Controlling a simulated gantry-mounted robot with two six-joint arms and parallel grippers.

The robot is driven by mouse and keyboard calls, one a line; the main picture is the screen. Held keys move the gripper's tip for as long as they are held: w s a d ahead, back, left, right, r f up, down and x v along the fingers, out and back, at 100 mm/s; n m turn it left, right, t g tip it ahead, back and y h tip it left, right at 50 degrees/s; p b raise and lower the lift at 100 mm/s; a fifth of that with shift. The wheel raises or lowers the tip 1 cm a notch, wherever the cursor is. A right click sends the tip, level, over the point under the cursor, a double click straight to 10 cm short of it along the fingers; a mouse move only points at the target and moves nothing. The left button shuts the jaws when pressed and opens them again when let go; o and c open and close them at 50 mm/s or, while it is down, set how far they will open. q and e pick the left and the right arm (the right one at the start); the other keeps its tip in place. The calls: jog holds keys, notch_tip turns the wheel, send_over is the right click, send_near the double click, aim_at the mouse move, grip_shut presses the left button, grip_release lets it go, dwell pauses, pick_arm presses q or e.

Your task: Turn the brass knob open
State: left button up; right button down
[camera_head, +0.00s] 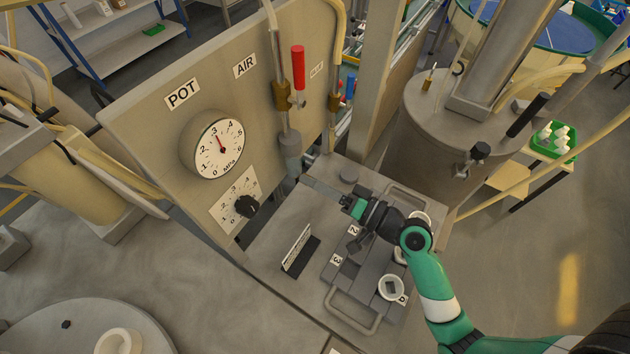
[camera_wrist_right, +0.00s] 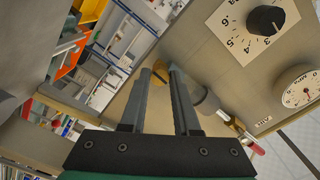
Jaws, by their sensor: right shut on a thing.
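My right gripper (camera_head: 309,181) reaches in from the lower right, its fingers pointing at the foot of the pipe on the panel's right side. It also shows in the wrist view (camera_wrist_right: 161,72), its fingers close together with a narrow gap. A small brass-coloured piece, the brass knob (camera_wrist_right: 160,66), shows at the fingertips, and the gripper is shut on it. Most of the knob is hidden by the fingers; in the head view I cannot make it out. The left gripper is not in view.
The panel carries a POT gauge (camera_head: 219,148), a black dial knob (camera_head: 246,206) and a red-handled valve (camera_head: 298,68). Below my right arm, a grey tray with handles (camera_head: 352,312) holds white cups (camera_head: 390,287). A small sign (camera_head: 296,249) stands left of it. A round tank (camera_head: 460,112) stands behind.

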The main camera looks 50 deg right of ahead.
dwell(0.4)
jog(key=c, duration=0.7)
grip_release()
jog(key=shift+o, duration=0.2)
